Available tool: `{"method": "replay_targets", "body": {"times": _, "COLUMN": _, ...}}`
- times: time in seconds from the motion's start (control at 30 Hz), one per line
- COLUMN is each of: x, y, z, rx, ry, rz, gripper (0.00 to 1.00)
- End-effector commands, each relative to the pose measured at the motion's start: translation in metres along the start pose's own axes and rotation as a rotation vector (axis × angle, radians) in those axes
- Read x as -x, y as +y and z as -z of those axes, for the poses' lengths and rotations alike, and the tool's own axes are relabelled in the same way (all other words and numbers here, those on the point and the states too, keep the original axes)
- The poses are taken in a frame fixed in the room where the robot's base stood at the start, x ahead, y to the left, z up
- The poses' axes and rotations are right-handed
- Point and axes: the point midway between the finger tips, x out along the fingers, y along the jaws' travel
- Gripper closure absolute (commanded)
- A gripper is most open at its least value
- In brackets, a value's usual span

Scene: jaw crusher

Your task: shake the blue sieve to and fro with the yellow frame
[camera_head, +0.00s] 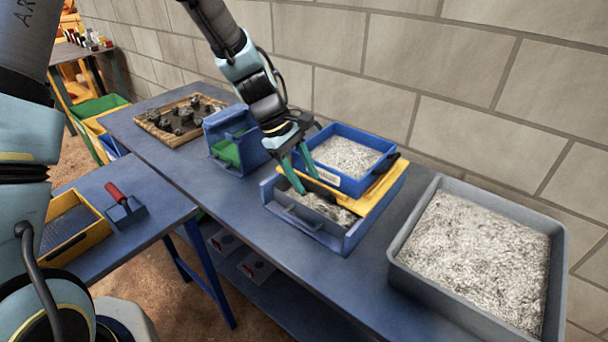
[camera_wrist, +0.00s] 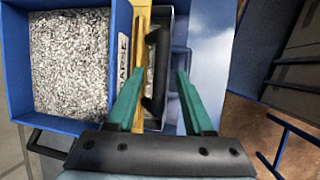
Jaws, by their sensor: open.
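The blue sieve (camera_head: 345,132) holds pale gravel and sits on the yellow frame (camera_head: 375,195). The frame lies across a blue bin (camera_head: 352,236) with coarser grey stones in it. My gripper (camera_head: 297,172) is open at the left side of the sieve and frame. In the wrist view, the sieve (camera_wrist: 70,126) is left of my gripper (camera_wrist: 160,80), with part of a label on its wall. The yellow frame (camera_wrist: 142,20) shows beside it. A black handle (camera_wrist: 157,70) lies between my green fingers in this view. I cannot tell whether the fingers touch it.
A large grey tray (camera_head: 400,262) of pale gravel stands at right. A blue box (camera_head: 222,128) with green inside and a wooden tray (camera_head: 147,122) of dark rocks stand at left. A stone wall (camera_head: 470,85) is behind. A lower table holds a yellow tray (camera_head: 88,240) and a red-handled tool (camera_head: 122,205).

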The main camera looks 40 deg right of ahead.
Motion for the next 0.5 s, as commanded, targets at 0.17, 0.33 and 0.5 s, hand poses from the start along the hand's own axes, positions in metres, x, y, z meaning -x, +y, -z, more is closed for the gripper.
{"method": "replay_targets", "body": {"times": 0.17, "x": 0.015, "y": 0.001, "z": 0.001, "rx": -0.001, "ry": 0.003, "rz": -0.003, "gripper": 0.48}}
{"method": "replay_targets", "body": {"times": 0.33, "x": 0.047, "y": 0.001, "z": 0.002, "rx": 0.000, "ry": 0.005, "rz": -0.006, "gripper": 0.48}}
{"method": "replay_targets", "body": {"times": 0.5, "x": 0.080, "y": 0.001, "z": 0.001, "rx": -0.002, "ry": 0.004, "rz": -0.004, "gripper": 0.48}}
